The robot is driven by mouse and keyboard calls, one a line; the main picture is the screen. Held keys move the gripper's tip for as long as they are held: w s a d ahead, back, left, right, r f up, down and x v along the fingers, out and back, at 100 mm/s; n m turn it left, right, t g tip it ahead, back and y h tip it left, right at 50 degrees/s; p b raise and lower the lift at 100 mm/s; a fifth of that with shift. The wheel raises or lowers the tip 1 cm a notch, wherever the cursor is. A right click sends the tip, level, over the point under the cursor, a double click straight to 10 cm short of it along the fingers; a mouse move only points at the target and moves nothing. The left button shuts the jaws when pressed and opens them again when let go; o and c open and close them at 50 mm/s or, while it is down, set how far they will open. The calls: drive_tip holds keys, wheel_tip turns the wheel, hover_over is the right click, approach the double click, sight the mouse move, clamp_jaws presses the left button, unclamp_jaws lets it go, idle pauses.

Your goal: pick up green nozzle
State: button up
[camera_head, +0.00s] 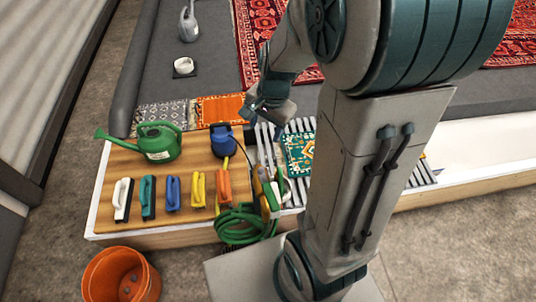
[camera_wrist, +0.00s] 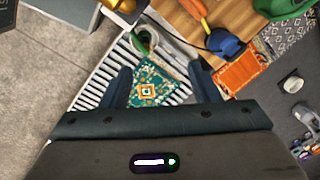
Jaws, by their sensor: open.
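A green part (camera_head: 271,198) stands among yellow, white and orange pieces at the right end of the wooden board, beside the green hose coil (camera_head: 245,222). It may be the green nozzle, but it is too small and crowded to be sure. My gripper (camera_head: 265,110) hangs above the slatted rack, behind and apart from these pieces. In the wrist view my gripper (camera_wrist: 160,70) is open, with nothing between its fingers. A small teal patterned rug (camera_wrist: 152,86) lies on the slats below it. I cannot clearly make out the nozzle in the wrist view.
The wooden board (camera_head: 107,215) carries a green watering can (camera_head: 157,142), a blue container (camera_head: 223,141) and several brushes. An orange bucket (camera_head: 121,277) stands on the floor in front. My arm hides part of the slatted rack (camera_head: 268,152).

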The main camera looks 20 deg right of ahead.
sight(279, 175)
drive_tip(key=w+d+f+m+b, duration=0.1)
drive_tip(key=d+f+m+b, duration=0.1)
drive_tip(key=f, duration=0.8)
drive_tip(key=w+d+f+m+g+b, duration=0.1)
drive_tip(key=f+m+b, duration=0.3)
drive_tip(key=f, duration=0.6)
drive_tip(key=w+d+f+m+h+b, duration=0.1)
drive_tip(key=w+d+f+m+b, duration=0.2)
drive_tip(key=f, duration=0.7)
drive_tip(key=shift+d+f+b, duration=0.1)
drive_tip(key=shift+d+b, duration=0.2)
drive_tip(key=shift+b, duration=0.2)
wheel_tip(279, 175, down, 6)
drive_tip(key=shift+r+b, duration=0.1)
drive_tip(key=shift+b, duration=1.05)
drive_tip(key=shift+r, duration=0.1)
drive_tip(key=c, duration=1.1)
